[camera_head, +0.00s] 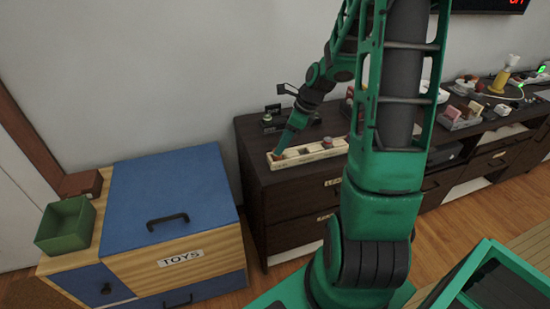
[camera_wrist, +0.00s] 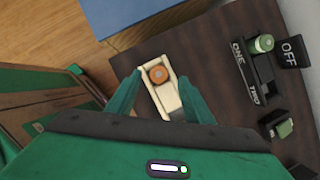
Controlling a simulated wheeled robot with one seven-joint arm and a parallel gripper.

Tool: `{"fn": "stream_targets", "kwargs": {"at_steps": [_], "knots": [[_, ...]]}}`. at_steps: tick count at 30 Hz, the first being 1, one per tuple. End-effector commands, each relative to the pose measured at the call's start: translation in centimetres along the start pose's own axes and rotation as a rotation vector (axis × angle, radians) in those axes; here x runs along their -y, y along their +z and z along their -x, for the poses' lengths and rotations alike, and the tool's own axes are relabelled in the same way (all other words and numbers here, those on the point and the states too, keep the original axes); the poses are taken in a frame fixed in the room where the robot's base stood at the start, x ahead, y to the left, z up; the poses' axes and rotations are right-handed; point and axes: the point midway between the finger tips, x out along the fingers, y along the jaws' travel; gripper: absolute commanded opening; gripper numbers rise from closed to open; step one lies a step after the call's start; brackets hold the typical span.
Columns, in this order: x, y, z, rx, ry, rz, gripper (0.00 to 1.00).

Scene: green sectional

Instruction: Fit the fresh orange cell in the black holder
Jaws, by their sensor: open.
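The orange cell (camera_wrist: 158,74) stands in the end compartment of a cream tray (camera_wrist: 147,62) in the wrist view. My gripper (camera_wrist: 160,80) is open above the tray, with a teal finger on either side of the cell. I cannot tell whether the fingers touch it. The black holder (camera_wrist: 241,65), marked ONE and TWO, lies to the right, apart from the gripper. A green cell (camera_wrist: 262,44) is at its ONE end. In the head view my gripper (camera_head: 281,155) reaches down at the left end of the tray (camera_head: 312,153) and hides the cell.
A black OFF block (camera_wrist: 291,52) is beside the holder. A black piece with a green part (camera_wrist: 284,128) lies nearer. In the head view, a blue toy chest (camera_head: 170,195) and a green box (camera_head: 66,226) stand left of the dark cabinet (camera_head: 290,196). Several items crowd the cabinet's right.

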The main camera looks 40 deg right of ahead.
Motion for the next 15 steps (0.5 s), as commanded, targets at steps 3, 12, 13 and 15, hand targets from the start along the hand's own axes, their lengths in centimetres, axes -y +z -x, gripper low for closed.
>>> {"fn": "stream_targets", "kwargs": {"at_steps": [3,12,13,15], "knots": [[-0.3,-0.2,-1.9,0.0,0.004,0.001,0.47],[-0.2,-0.2,-3.4,0.0,0.0,0.001,0.47],[-0.2,-0.2,-3.4,0.0,0.0,0.001,0.47],[-0.2,-0.2,-3.4,0.0,0.0,0.001,0.47]]}}
